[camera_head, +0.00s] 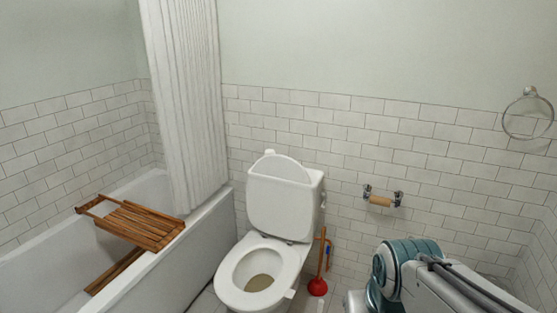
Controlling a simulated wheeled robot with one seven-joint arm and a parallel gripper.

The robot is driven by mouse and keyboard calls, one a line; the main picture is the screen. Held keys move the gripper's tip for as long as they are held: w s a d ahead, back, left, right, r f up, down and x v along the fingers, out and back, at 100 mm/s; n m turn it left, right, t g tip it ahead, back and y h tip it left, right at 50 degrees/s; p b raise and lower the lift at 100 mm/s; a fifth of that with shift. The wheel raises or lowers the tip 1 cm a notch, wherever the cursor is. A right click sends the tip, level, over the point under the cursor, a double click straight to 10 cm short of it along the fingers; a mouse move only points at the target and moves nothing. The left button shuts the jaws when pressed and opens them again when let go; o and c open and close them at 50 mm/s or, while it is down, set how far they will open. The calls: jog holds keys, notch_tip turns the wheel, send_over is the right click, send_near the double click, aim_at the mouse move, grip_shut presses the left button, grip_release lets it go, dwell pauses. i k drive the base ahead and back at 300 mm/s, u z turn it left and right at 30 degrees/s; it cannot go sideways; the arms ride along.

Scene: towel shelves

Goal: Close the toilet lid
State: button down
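The white toilet (262,291) stands at the middle bottom of the head view, beside the bathtub. Its lid (281,170) is raised upright against the tank, with its rounded end at the top. The seat ring (229,280) lies down on the bowl, and the bowl's opening is uncovered. My arm shows at the lower right, to the right of the toilet and apart from it. My gripper is not in the picture, so its state is hidden.
A red plunger (318,286) stands close to the right of the toilet. A paper holder (381,200) and a towel ring (528,115) are on the tiled wall. The bathtub (205,238), with a wooden rack (141,224) and a curtain (187,100), borders the left side.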

aim_at(280, 196)
jog(key=z, duration=0.85)
jog(key=i, duration=1.45)
jog(key=u, duration=0.9)
jog(key=i, duration=0.35)
jog(key=u, duration=0.3)
